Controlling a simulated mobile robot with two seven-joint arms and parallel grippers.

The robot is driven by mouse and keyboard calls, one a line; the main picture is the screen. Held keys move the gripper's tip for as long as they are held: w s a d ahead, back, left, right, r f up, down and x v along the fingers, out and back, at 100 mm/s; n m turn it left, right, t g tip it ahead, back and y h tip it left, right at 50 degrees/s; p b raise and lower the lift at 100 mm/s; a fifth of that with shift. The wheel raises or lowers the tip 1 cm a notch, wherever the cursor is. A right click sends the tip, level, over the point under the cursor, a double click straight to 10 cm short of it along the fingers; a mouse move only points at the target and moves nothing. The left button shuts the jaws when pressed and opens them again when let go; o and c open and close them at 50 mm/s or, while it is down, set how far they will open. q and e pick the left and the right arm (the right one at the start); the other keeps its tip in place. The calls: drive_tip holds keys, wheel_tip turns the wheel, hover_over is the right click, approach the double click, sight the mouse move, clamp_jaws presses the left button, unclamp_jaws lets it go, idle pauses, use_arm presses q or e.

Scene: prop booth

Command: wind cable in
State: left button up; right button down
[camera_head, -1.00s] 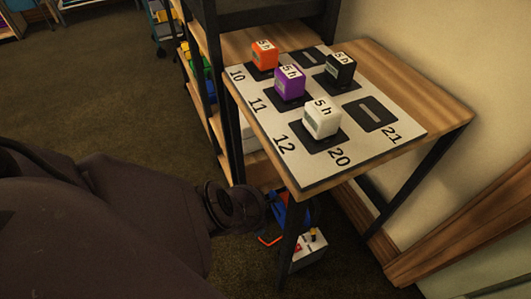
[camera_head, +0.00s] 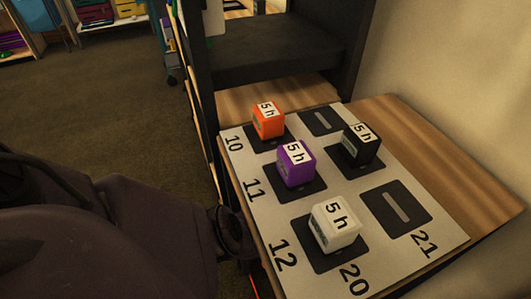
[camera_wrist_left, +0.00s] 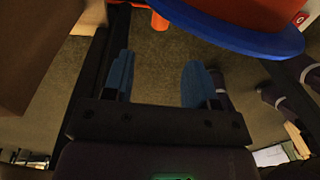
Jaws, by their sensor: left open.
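In the left wrist view a rounded orange thing (camera_wrist_left: 275,14) with a blue rim (camera_wrist_left: 235,36) fills the top right; it may be a cable reel, but I see only part of it. A small orange piece (camera_wrist_left: 159,21) shows at the top, left of the rim. My left gripper (camera_wrist_left: 158,82) is open, its two blue fingers apart with nothing between them. The blue-rimmed thing lies beyond the fingertips, up and to the right. In the head view my left wrist is beside the table's left edge and the fingers are hidden. No cable can be made out for certain.
A wooden table (camera_head: 440,135) carries a numbered board (camera_head: 330,283) with orange (camera_head: 268,121), purple (camera_head: 296,164), black (camera_head: 360,144) and white (camera_head: 334,225) blocks marked "5 h". A dark shelf frame (camera_head: 200,70) stands behind. Carpet (camera_head: 110,115) is clear at the left.

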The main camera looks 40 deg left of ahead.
use_arm(q)
drive_tip(key=f, duration=0.1)
drive_tip(key=s+f+b, duration=0.1)
drive_tip(key=f, duration=0.1)
drive_tip(key=shift+s+d+f, duration=0.1)
drive_tip(key=shift+d+f, duration=0.05)
drive_tip(key=shift+f, duration=0.15)
wheel_tip(320, 180, down, 5)
drive_tip(key=b, duration=0.3)
drive_tip(key=shift+d+r, duration=0.1)
drive_tip(key=shift+d, duration=0.05)
drive_tip(key=shift+f+b, duration=0.35)
drive_tip(key=shift+b, duration=0.15)
drive_tip(key=shift+w+d+f+b, duration=0.1)
drive_tip(key=shift+w+f+b, duration=0.1)
drive_tip(key=shift+f+b, duration=0.25)
use_arm(e)
drive_tip(key=shift+w+a+f+n+t+y, duration=0.15)
drive_tip(key=shift+w+a+n+t, duration=0.15)
drive_tip(key=shift+w, duration=0.3)
drive_tip(key=shift+w+a+f+n+t+y, duration=0.15)
drive_tip(key=shift+w+a+n+t, duration=0.15)
drive_tip(key=shift+w, duration=0.25)
use_arm(q)
drive_tip(key=shift+w, duration=0.15)
use_arm(e)
drive_tip(key=shift+r, duration=0.1)
use_arm(q)
clamp_jaws()
